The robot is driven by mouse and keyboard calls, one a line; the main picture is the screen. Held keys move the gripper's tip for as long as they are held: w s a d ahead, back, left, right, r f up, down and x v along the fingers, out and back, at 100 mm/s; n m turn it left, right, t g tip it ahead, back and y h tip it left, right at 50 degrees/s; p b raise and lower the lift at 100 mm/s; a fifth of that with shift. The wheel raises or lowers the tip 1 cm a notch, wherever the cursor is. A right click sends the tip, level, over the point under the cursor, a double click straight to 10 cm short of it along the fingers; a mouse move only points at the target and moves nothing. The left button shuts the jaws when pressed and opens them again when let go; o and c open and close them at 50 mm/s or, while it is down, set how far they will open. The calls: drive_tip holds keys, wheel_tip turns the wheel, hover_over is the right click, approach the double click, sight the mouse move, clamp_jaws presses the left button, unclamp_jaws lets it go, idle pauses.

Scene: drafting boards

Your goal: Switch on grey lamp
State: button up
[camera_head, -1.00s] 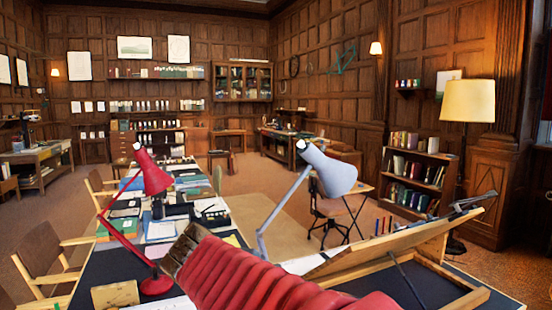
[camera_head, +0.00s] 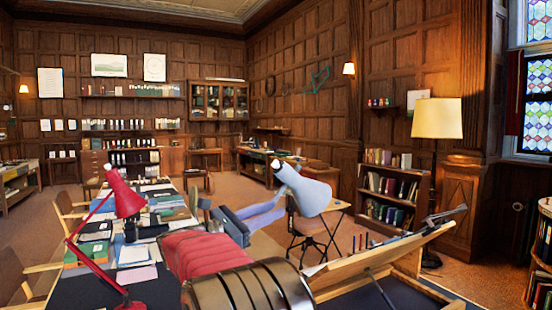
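The grey lamp (camera_head: 308,193) has a pale grey-blue cone shade with a white cap at its upper left. It stands at the centre, left of the tilted drafting board (camera_head: 375,262). No glow shows on it; the shade's opening is turned away. My arm, with red ribbed sleeve and dark metal bands, crosses the foreground. The bars overlap the lamp's stem in the picture, so contact and finger gap are unclear. The lamp's base and lower stem are hidden behind my arm.
A red desk lamp (camera_head: 125,200) stands on the left of the paper-covered desk (camera_head: 150,295). A swivel chair (camera_head: 308,228) is behind the grey lamp. A lit floor lamp (camera_head: 437,118) stands at the right by a bookcase (camera_head: 393,190). Carpet is open beyond the desk.

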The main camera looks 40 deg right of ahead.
sight(280, 165)
drive_tip(key=w+d+r+n+g+h, duration=0.2)
drive_tip(key=w+r+n+h, duration=0.1)
drive_tip(key=w+h, duration=0.4)
drive_tip(key=shift+w+r+n+g, duration=0.25)
drive_tip(key=shift+w+n+g, duration=0.05)
drive_tip(key=shift+w, duration=0.95)
drive_tip(key=x, duration=1.4)
drive_tip(key=shift+f, duration=0.1)
drive_tip(key=shift+c, duration=0.6)
clamp_jaws()
